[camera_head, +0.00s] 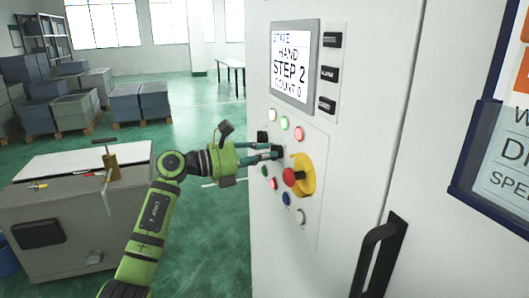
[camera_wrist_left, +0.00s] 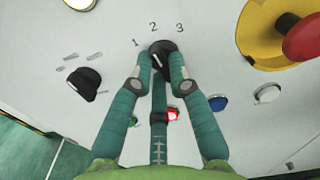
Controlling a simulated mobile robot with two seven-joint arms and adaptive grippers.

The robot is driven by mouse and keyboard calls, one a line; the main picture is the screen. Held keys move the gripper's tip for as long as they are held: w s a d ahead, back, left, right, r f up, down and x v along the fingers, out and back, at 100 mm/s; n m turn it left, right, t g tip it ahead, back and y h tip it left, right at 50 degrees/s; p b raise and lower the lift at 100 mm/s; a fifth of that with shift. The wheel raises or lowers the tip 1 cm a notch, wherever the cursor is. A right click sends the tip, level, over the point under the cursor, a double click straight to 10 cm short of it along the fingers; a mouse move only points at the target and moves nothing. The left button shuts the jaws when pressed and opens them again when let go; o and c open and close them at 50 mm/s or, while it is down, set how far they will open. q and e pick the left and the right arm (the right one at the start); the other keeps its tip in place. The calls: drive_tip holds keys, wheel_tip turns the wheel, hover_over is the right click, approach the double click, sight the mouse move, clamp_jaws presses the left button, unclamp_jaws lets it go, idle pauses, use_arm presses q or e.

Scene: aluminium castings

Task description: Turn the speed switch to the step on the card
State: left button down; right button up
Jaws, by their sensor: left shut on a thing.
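The speed switch (camera_wrist_left: 163,46) is a black knob on the white panel, under the printed marks 1, 2 and 3 in the left wrist view. My left gripper (camera_head: 276,151) is shut on it, one finger on each side. The fingers hide part of the knob, and I cannot tell exactly which mark it points to. The screen (camera_head: 294,62) reads HAND, STEP 2, COUNT 0. The card (camera_head: 505,168) in a blue-framed holder at the right edge is cut off; only the starts of its lines show, one beginning SPE. My right gripper is not in view.
A red emergency button (camera_head: 290,177) on a yellow plate sits close beside the switch. Another black knob (camera_wrist_left: 83,84) and several coloured buttons surround it. A black door handle (camera_head: 380,250) juts out at lower right. A grey cabinet (camera_head: 70,225) stands at left.

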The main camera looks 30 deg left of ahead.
use_arm(q)
drive_tip(key=shift+n+p, duration=1.65)
drive_tip(key=shift+n, duration=1.95)
drive_tip(key=shift+f, duration=0.1)
drive_tip(key=c, duration=1.2)
unclamp_jaws()
drive_tip(key=shift+s, duration=0.1)
drive_tip(key=v, duration=1.2)
